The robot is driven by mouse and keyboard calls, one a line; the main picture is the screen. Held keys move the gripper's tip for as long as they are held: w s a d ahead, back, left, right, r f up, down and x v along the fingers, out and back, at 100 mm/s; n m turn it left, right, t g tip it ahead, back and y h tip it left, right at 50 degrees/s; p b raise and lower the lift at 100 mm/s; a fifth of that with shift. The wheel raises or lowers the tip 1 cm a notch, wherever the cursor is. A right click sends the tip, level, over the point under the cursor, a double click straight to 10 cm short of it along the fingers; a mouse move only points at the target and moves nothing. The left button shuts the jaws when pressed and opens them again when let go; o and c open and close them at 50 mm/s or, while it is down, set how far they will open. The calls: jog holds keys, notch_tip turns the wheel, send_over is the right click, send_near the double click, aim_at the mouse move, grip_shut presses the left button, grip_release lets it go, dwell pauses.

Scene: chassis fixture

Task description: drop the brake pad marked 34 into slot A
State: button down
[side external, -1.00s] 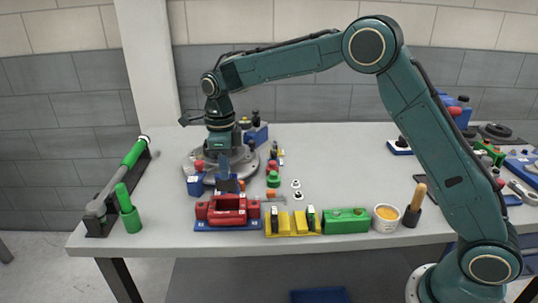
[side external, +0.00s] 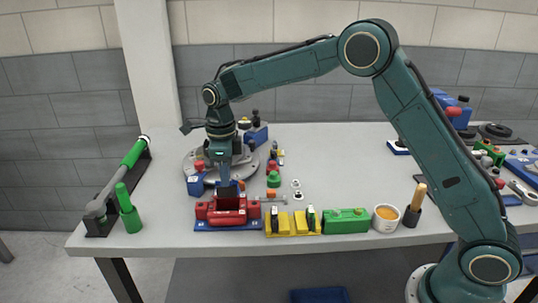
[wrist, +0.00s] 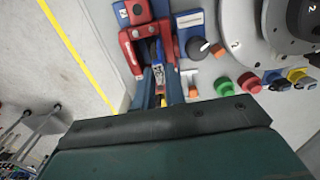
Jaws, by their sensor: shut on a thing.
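My gripper (side external: 229,190) points down over the red caliper-like block (side external: 222,217), which sits on a blue base (side external: 222,228) at the front of the table. In the wrist view, my gripper's blue fingers (wrist: 160,88) reach down beside the red block's arms (wrist: 143,38). They are shut on a small piece between them, presumably the brake pad; it is mostly hidden and no 34 can be read. The fingertips are at or just above the red block's opening; I cannot tell whether the pad is inside. No slot letter is legible.
A yellow rack (side external: 293,230) with black upright pieces stands right of the red block. A green box (side external: 346,222) and a white cup (side external: 385,218) follow. A grey round plate (side external: 203,163) lies behind. A green-handled tool (side external: 128,210) stands at left.

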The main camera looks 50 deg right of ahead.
aim_at(227, 196)
jog(key=shift+f, duration=1.2)
jog(key=shift+f, duration=0.15)
jog(key=shift+f, duration=0.6)
jog(key=shift+f, duration=0.7)
dwell(1.3)
jog(key=c, duration=1.8)
grip_release()
jog(key=shift+r, duration=0.1)
jog(key=shift+r, duration=1.4)
